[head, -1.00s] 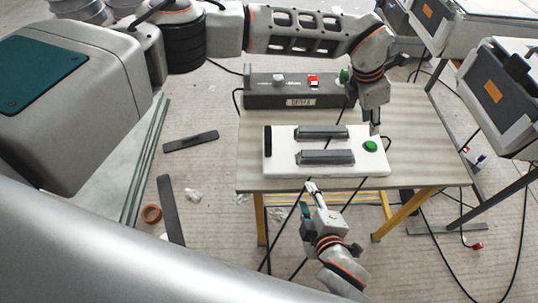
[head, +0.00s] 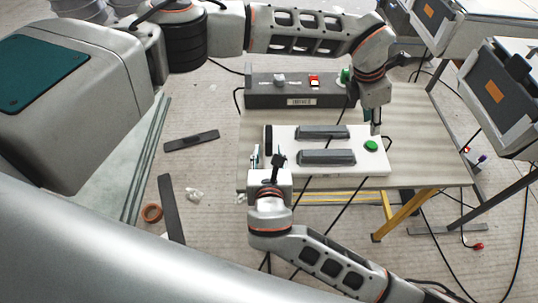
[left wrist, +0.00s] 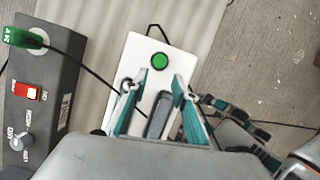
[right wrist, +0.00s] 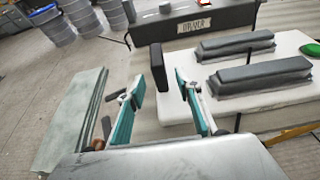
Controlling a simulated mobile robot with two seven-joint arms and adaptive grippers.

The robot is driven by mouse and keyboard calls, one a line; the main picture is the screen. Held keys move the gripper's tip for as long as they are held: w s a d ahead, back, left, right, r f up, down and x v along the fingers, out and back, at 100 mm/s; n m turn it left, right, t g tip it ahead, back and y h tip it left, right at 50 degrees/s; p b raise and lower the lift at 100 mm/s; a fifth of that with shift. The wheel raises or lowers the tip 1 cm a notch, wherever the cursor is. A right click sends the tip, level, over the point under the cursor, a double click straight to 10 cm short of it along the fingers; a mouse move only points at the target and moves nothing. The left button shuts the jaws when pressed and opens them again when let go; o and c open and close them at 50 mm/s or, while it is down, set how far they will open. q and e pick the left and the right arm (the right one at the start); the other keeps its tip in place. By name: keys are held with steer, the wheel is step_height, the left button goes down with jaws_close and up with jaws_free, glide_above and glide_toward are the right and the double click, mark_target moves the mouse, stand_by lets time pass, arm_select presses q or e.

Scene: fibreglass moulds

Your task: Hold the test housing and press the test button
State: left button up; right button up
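The test housing (head: 375,166) is a white slab on the table, with two dark grey ribbed bars on top. A black grip (head: 268,138) is at its left end and a green test button (head: 371,146) at its right end. My left gripper (head: 375,128) is above and behind the button, open and empty. In the left wrist view the button (left wrist: 159,61) shows ahead, between the fingertips (left wrist: 160,79). My right gripper (head: 267,158) is open at the housing's front left corner. In the right wrist view the black grip (right wrist: 158,67) appears between its fingertips (right wrist: 160,76); contact is unclear.
A grey control box (head: 270,98) with a knob, a red switch (head: 314,81) and a green lever (head: 345,75) stands behind the housing. Black cables hang around the table (head: 430,150). The table is bare to the right. Dark strips (head: 190,141) and a tape ring lie on the floor.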

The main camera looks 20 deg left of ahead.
steer(key=x, duration=0.6)
steer(key=shift+w+a+f, duration=0.1)
steer(key=shift+w+f, duration=0.05)
steer(key=shift+w, duration=0.05)
jaws_close()
arm_select(q)
jaws_close()
stand_by(1.0)
